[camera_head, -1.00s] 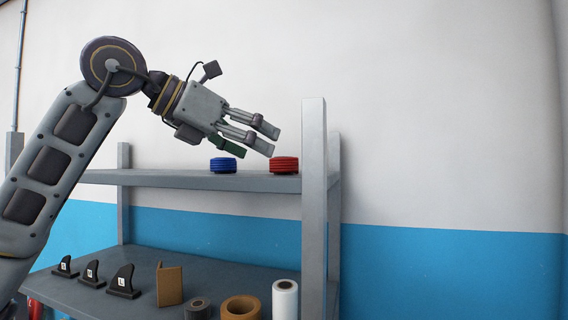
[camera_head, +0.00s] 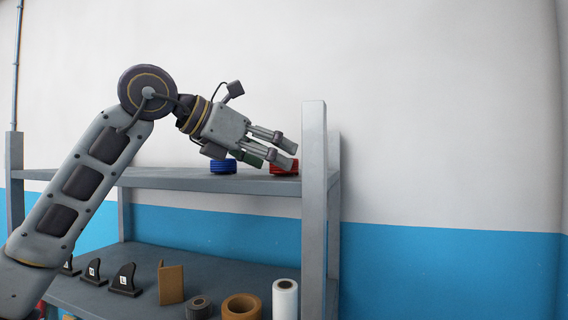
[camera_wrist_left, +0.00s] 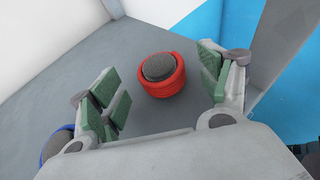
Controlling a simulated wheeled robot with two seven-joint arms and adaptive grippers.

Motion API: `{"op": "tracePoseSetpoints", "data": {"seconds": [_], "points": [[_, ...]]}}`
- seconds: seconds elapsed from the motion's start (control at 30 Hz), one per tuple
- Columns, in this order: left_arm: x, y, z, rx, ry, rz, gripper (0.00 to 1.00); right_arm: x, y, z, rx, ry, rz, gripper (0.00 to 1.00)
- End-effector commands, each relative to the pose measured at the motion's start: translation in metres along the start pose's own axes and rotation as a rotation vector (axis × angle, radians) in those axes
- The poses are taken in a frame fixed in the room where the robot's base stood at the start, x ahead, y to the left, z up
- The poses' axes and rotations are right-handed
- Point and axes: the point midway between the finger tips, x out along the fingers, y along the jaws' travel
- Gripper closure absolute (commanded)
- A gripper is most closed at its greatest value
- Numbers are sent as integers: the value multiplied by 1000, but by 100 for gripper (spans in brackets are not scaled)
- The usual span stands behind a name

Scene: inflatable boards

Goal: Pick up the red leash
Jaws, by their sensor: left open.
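The red leash (camera_head: 284,170) is a coiled red roll on the top shelf, near its right end. In the left wrist view the red leash (camera_wrist_left: 162,74) shows a dark grey centre and lies between the open fingers, apart from both. My left gripper (camera_head: 283,157) is open and hangs over the leash, partly covering it in the head view. The left wrist view shows its green finger pads (camera_wrist_left: 162,90) on both sides of the leash. My right gripper is not in view.
A blue coil (camera_head: 222,166) stands on the top shelf (camera_head: 180,180) left of the red one. A grey post (camera_head: 314,200) rises close to its right. The lower shelf holds black fins (camera_head: 123,280), tape rolls (camera_head: 241,306) and a white roll (camera_head: 285,298).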

Motion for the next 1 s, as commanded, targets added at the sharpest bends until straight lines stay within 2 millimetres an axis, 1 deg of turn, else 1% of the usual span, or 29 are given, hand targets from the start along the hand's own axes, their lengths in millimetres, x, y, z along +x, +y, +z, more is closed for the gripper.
{"op": "tracePoseSetpoints", "data": {"seconds": [0.03, 0.1, 0.23, 0.73, 0.77, 1.0], "points": [[6, 0, 1, -1, 2, -2, 23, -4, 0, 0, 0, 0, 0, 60], [13, 0, 1, -1, 2, -2, 23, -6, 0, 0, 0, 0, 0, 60], [21, 0, 1, -1, 1, -1, 23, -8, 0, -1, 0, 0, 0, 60], [23, 0, 0, -2, 0, 0, 23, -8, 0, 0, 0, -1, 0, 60], [23, 0, 0, -2, 0, 0, 25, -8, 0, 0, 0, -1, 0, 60], [23, 0, 0, -2, 0, 0, 56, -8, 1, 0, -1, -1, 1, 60]]}}
